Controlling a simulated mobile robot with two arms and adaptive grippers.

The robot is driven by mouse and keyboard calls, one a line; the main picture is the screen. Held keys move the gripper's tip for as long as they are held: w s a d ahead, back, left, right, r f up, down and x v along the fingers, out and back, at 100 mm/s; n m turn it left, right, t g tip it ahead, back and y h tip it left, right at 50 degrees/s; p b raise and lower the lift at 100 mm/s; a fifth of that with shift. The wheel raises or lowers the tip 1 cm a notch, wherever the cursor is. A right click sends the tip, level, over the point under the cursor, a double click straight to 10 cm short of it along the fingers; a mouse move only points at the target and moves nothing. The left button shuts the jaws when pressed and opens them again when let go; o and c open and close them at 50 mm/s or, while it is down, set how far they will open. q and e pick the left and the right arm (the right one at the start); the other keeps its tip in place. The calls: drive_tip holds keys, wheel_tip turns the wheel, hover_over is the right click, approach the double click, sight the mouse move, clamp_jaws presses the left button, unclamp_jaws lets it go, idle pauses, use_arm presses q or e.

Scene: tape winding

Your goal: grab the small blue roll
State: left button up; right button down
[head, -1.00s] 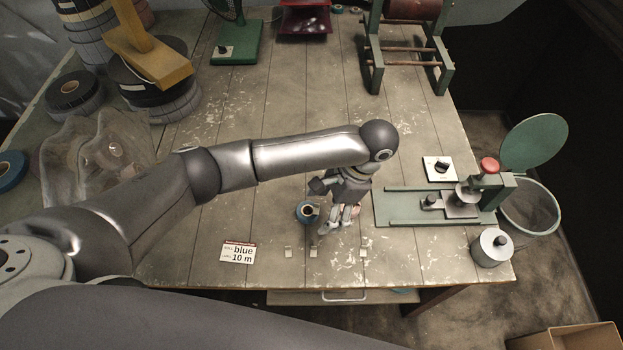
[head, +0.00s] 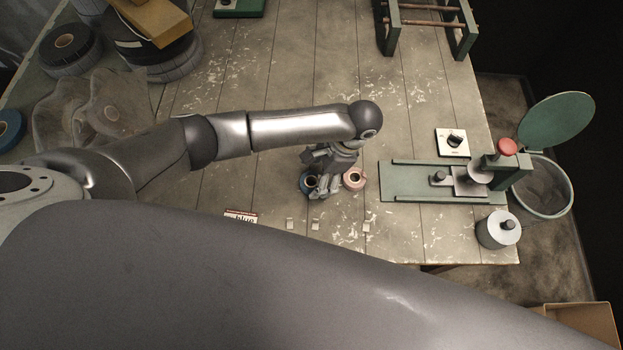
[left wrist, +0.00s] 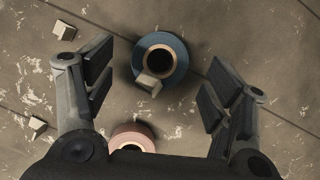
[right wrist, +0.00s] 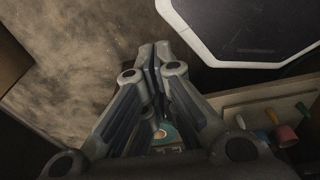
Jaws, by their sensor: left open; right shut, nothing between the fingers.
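The small blue roll (head: 305,183) lies on the table beside a pinkish roll (head: 355,179). In the head view my left gripper (head: 322,183) is over the blue roll's right side and partly hides it. In the left wrist view the blue roll (left wrist: 176,48) lies ahead between the spread fingers of my open left gripper (left wrist: 157,85), touched by neither. A small pale piece (left wrist: 149,84) overlaps its lower edge. The pinkish roll (left wrist: 132,133) is nearer the palm, partly hidden. My right gripper (right wrist: 155,58) is shut and empty, away from the rolls.
A green winding fixture (head: 420,181) and a metal canister (head: 498,230) stand to the right. Several pale blocks (head: 315,225) lie in front of the rolls.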

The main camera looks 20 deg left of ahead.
use_arm(q)
drive_tip(key=shift+s+a+f, duration=0.2)
drive_tip(key=shift+a+f, duration=0.1)
drive_tip(key=shift+f, duration=0.25)
drive_tip(key=shift+a+f, duration=0.1)
drive_tip(key=shift+f, duration=0.4)
drive_tip(key=shift+c, duration=1)
drive_tip(key=c, duration=0.7)
drive_tip(key=shift+c, duration=1)
use_arm(e)
drive_tip(key=shift+s+a+r, duration=0.2)
drive_tip(key=shift+s+a, duration=0.05)
drive_tip(key=shift+s, duration=0.2)
